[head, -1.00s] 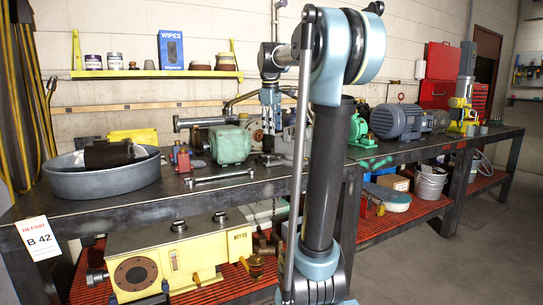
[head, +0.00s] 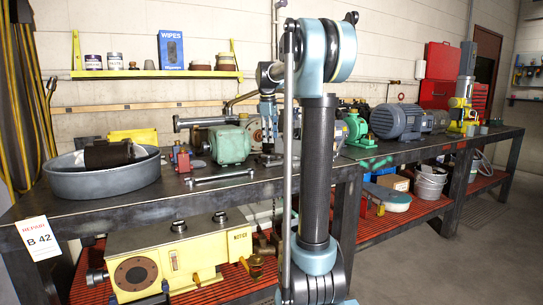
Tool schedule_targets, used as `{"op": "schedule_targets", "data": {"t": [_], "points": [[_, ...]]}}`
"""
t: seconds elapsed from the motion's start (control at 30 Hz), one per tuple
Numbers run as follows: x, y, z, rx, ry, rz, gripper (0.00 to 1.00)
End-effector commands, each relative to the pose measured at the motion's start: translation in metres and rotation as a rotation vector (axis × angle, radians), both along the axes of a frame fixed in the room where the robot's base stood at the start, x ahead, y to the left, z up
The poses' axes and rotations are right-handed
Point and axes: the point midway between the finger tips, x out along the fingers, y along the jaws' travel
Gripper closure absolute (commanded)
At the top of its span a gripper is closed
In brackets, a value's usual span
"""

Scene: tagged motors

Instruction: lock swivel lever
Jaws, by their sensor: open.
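My gripper (head: 267,138) points down over the workbench, just right of the green motor (head: 230,145). It is open. Its fingertips are small and dark here, close above a small dark block on the bench (head: 270,159). I cannot clearly pick out the swivel lever; it may be hidden behind my gripper and arm, or be too small to tell. I cannot tell whether my fingertips touch anything.
The workbench (head: 110,208) holds a round grey pan (head: 100,180), a long wrench (head: 220,177) and a small red part (head: 181,158) at left. A blue motor (head: 396,121) and a green pump (head: 355,128) stand at right. A yellow machine (head: 205,245) sits below.

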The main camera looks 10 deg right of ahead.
Motion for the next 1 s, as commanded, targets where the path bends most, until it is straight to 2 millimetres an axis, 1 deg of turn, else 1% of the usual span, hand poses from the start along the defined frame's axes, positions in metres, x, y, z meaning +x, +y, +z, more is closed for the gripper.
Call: {"op": "schedule_targets", "data": {"t": [0.03, 0.3, 0.5, 0.7, 0.93, 0.97, 1.0], "points": [[0.002, -0.001, -0.01, 0.0, 0.0, -0.001, 0.6], [0.01, -0.006, -0.055, 0.0, 0.0, -0.001, 0.6], [0.014, -0.008, -0.077, 0.0, 0.0, -0.001, 0.6], [0.015, -0.008, -0.086, 0.0, 0.0, -0.001, 0.6], [0.015, -0.008, -0.086, 0.0, 0.0, -0.001, 0.6], [0.015, -0.008, -0.086, 0.0, 0.0, -0.001, 0.62], [0.015, -0.008, -0.086, 0.0, 0.0, -0.001, 0.71]]}}
